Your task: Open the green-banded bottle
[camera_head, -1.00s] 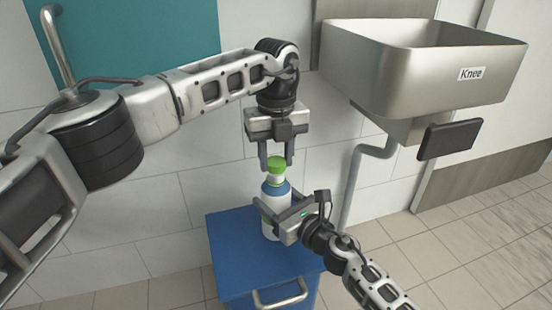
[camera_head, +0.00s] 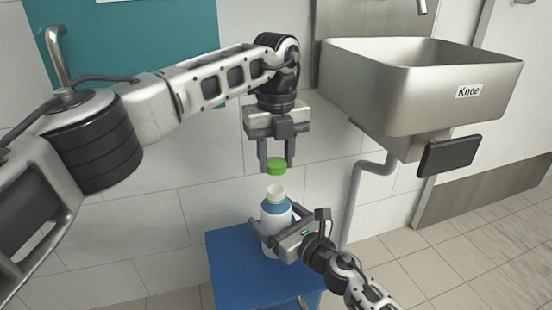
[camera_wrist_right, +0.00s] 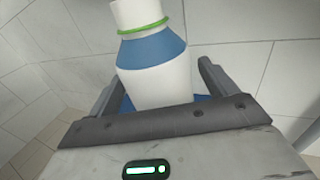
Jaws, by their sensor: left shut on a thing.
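The white bottle (camera_head: 276,223) has a blue shoulder band and a green ring at its neck. It stands upright on the blue cabinet, with its white mouth uncovered. The right wrist view shows the bottle (camera_wrist_right: 160,85) close up, its top cut off. My left gripper (camera_head: 276,166) is shut on the green cap (camera_head: 276,167), held above the mouth and apart from it. My right gripper (camera_head: 276,222) has its fingers on either side of the bottle, with slim gaps visible in the right wrist view (camera_wrist_right: 155,85).
The blue cabinet (camera_head: 228,262) stands against the tiled wall. A steel sink (camera_head: 400,85) labelled "Knee", with a dark panel (camera_head: 447,157) below it, hangs at the upper right. Tiled floor (camera_head: 430,262) is open at the right.

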